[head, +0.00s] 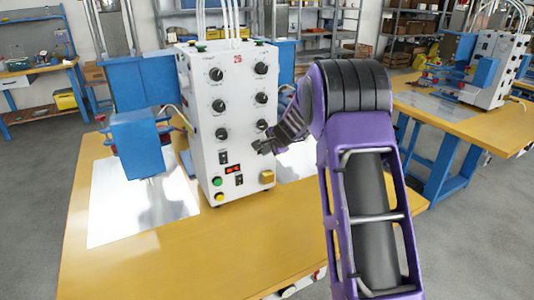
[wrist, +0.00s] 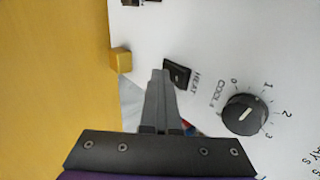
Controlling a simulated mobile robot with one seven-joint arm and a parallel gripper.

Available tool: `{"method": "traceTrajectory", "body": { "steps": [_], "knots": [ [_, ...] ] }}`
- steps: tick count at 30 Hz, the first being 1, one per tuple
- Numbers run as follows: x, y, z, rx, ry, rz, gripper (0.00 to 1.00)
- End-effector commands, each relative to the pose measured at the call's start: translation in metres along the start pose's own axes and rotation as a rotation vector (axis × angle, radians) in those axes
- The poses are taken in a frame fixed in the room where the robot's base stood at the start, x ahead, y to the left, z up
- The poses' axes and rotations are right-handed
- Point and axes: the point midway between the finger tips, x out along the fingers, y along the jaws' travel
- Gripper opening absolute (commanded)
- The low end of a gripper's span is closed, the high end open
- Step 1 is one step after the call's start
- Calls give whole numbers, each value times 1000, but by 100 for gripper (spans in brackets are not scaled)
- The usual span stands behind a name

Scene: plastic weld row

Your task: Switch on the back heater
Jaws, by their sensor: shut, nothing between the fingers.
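In the wrist view, a black rocker switch (wrist: 177,74) marked HEAT sits beside a black knob (wrist: 244,114) marked COOL. My gripper (head: 260,147) is shut and empty at the right column, below its lowest knob. Its fingertips also show in the wrist view (wrist: 160,76), right beside the HEAT switch; I cannot tell whether they touch it. Another black rocker switch (head: 223,157) shows under the left column.
A blue press head (head: 139,143) stands left over a metal plate (head: 112,219). The front of the table (head: 190,262) is clear.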

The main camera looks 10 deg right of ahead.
Motion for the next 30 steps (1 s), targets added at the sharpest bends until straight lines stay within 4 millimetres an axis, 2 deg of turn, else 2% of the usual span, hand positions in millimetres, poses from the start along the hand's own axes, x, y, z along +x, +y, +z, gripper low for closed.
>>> {"method": "traceTrajectory", "body": {
  "steps": [10, 24, 30],
  "knots": [
    [3, 3, 2, 1, -2, 7, 0],
    [-10, -12, 3, 0, -2, -3, 0],
    [-9, -7, 0, 0, -2, -1, 0]
  ]
}}
